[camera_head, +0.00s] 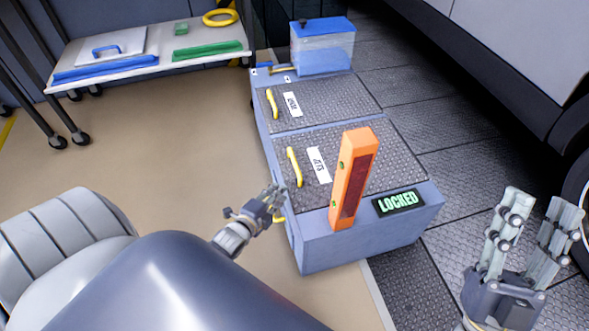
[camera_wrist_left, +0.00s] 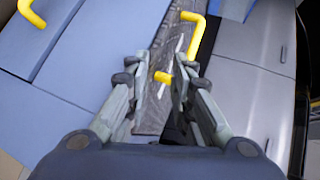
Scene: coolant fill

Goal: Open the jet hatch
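The jet hatch (camera_head: 388,152) is a dark diamond-plate lid lying flat on the nearer half of a blue-grey cabinet (camera_head: 360,236). It has a yellow handle (camera_head: 294,167) and a white label reading like "JETS" (camera_head: 318,165). A lit sign (camera_head: 398,202) reads "LOCKED" in green. My left gripper (camera_head: 274,197) is beside the cabinet's left edge, below the handle. In the left wrist view its fingers (camera_wrist_left: 157,82) are apart, with a yellow piece (camera_wrist_left: 163,77) showing between them; contact is unclear. My right gripper (camera_head: 535,212) is open and empty at the right.
An orange upright bar (camera_head: 352,180) with a dark red face stands at the hatch's near edge. A second hatch (camera_head: 335,97) with a yellow handle (camera_head: 272,103) lies behind. A blue-lidded clear tank (camera_head: 322,54) stands at the far end. A trolley (camera_head: 150,67) is at upper left.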

